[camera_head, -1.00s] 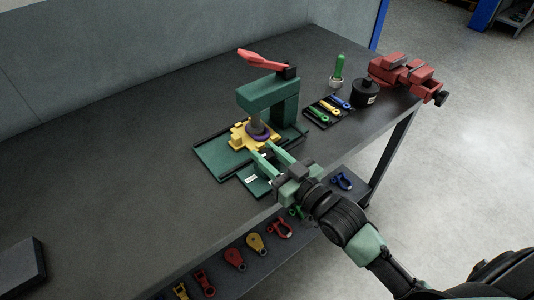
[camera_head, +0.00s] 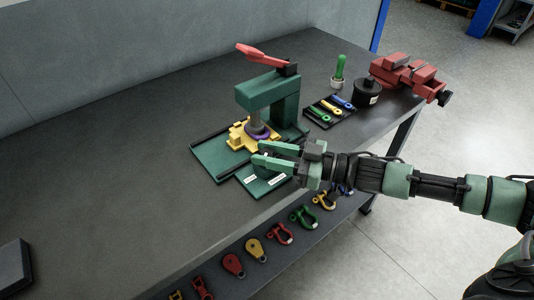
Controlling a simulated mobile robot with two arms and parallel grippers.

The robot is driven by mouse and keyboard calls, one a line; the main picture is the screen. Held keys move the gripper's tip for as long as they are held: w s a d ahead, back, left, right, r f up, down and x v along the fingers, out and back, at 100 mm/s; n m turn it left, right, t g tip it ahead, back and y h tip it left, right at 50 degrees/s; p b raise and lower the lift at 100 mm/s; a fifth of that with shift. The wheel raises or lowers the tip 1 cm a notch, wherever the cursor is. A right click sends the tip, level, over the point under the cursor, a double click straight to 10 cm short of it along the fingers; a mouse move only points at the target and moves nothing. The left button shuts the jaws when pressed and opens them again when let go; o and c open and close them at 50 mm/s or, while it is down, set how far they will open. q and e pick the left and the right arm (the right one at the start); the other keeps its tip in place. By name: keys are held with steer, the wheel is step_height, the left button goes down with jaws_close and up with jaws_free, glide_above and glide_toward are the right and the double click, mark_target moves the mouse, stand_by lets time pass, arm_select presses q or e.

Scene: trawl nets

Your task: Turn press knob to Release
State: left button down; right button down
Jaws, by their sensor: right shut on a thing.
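The green arbor press (camera_head: 270,98) stands on the bench, with its red lever (camera_head: 260,55) pointing up and left. A yellow fixture (camera_head: 238,138) with a purple ring (camera_head: 257,131) sits under its ram. A green panel with white labels (camera_head: 266,188) is at the front of the press base. My right gripper (camera_head: 259,154) comes in from the right above this panel. Its fingers are shut on the dark press knob (camera_head: 267,157), which they mostly hide. I cannot read the labels or tell the knob's setting. My left gripper is not in view.
A tray of coloured tools (camera_head: 330,113), a green-handled tool (camera_head: 339,68), a black cylinder (camera_head: 366,92) and a red vise (camera_head: 408,75) stand to the right. Shackles and blocks lie on the shelf below (camera_head: 255,262).

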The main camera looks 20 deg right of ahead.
steer(key=shift+w+r+n+g+y+p, duration=0.1)
steer(key=shift+n+g+y+p, duration=0.4)
steer(key=shift+g, duration=0.3)
steer(key=shift+r+n+g+y+p, duration=0.1)
steer(key=shift+n+g+y+p, duration=0.3)
steer(key=shift+n+g, duration=0.35)
steer(key=shift+n+g+p, duration=0.3)
steer(key=shift+n+g, duration=0.05)
steer(key=shift+g, duration=0.3)
steer(key=shift+f, duration=0.1)
steer(key=c, duration=1)
jaws_free()
steer(key=shift+c, duration=0.2)
steer(key=shift+f, duration=0.1)
steer(key=shift+d, duration=0.35)
steer(key=b+v, duration=0.1)
steer(key=v, duration=0.4)
steer(key=shift+s+d+f, duration=0.1)
steer(key=shift+s+d, duration=0.1)
steer(key=shift+d, duration=0.15)
steer(key=shift+s+d+b, duration=0.2)
steer(key=shift+d+b, duration=0.1)
steer(key=shift+d, duration=0.35)
